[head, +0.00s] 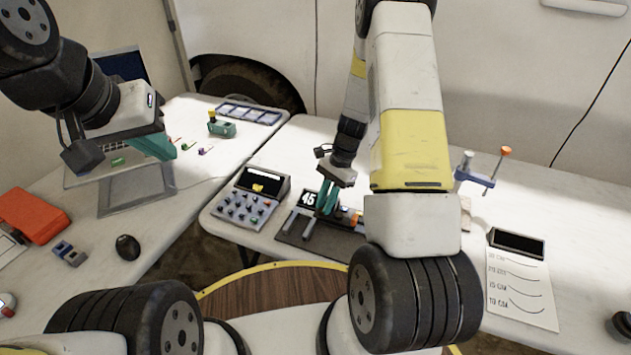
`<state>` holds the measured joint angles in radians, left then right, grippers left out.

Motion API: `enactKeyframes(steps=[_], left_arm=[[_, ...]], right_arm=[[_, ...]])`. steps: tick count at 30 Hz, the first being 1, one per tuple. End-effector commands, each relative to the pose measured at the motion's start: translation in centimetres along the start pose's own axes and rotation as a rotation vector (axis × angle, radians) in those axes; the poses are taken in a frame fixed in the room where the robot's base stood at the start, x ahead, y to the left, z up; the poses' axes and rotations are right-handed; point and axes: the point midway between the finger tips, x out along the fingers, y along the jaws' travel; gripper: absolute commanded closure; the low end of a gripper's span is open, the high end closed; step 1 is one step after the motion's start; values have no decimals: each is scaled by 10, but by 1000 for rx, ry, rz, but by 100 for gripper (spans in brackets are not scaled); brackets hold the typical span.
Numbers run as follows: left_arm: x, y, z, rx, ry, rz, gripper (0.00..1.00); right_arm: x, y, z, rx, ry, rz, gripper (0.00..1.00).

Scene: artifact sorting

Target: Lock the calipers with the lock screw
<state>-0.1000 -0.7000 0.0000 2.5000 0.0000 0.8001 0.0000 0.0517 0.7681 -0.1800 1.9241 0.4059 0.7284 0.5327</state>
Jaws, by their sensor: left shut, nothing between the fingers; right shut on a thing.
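The calipers (294,238) lie on the table in front of me, with a display reading 45 and grey jaws on a dark base. An orange part (356,219) shows at their right end. My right gripper (324,211) points down at the calipers beside the display, its teal fingers shut on a part of them. The fingers hide what they grip, and I cannot make out the lock screw for certain. My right arm covers the area just right of the calipers. My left gripper (172,151) is shut and empty, raised over the left table near the laptop.
A grey control box with knobs (247,204) stands just left of the calipers. A laptop (135,190), a dark mouse (128,247) and an orange case (34,215) are on the left table. A paper sheet (521,290) and a blue clamp-like stand (475,178) are at right.

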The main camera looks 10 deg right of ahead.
Motion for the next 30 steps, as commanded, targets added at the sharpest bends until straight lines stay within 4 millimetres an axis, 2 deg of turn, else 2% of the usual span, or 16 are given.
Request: enactKeyframes(steps=[20,21,24,30], left_arm=[[0,0,0,0,0,0,100],[0,0,0,0,0,0,100],[0,0,0,0,0,0,100],[0,0,0,0,0,0,100]], right_arm=[[0,0,0,54,1,-24,100],[0,0,0,54,1,-24,77],[0,0,0,54,1,-24,60],[0,0,0,54,0,-23,60]])
